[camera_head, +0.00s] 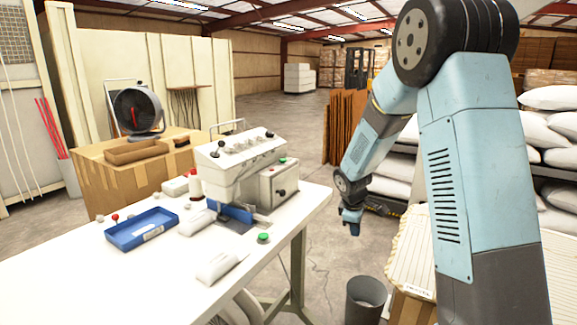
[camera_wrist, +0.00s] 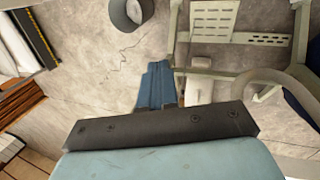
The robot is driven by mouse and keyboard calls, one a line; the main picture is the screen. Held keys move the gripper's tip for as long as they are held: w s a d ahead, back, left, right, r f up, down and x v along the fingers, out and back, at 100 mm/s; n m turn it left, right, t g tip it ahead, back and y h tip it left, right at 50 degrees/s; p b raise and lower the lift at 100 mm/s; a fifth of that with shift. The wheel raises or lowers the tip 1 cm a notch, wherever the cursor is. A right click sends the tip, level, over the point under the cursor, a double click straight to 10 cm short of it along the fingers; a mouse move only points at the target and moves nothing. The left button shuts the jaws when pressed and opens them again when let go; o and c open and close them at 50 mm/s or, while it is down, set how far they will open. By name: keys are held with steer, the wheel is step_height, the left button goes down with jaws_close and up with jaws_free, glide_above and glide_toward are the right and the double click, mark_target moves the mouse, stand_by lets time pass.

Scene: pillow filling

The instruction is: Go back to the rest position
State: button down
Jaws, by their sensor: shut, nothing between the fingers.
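My gripper (camera_head: 351,222) hangs pointing down over the open floor, to the right of the white table (camera_head: 120,285). Its fingers are together and hold nothing. In the wrist view my gripper (camera_wrist: 155,88) shows as closed blue fingers above the concrete floor (camera_wrist: 100,55). My blue arm is raised on the right side of the head view, bent down from a high elbow. Nothing touches the gripper.
A filling machine (camera_head: 240,170), a blue tray (camera_head: 142,229) and a green button (camera_head: 263,238) are on the table. A grey bin (camera_head: 366,298) stands on the floor below. White pillows (camera_head: 545,130) fill shelves at right. Brown panels (camera_head: 344,125) stand behind the gripper.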

steer(key=s+d+r+m+t, duration=0.1)
steer(key=s+r+m, duration=0.2)
steer(key=s+r, duration=0.5)
steer(key=s+d+r+m, duration=0.2)
steer(key=s+r+m, duration=0.2)
steer(key=s+r, duration=0.45)
steer(key=s+r+m+t+y, duration=0.1)
steer(key=s+r+m, duration=0.2)
steer(key=s, duration=0.6)
steer(key=s+r+m+t+y, duration=0.1)
steer(key=s+r, duration=0.3)
steer(key=s, duration=0.5)
steer(key=shift+a+r+m, duration=0.3)
steer(key=shift+m, duration=0.6)
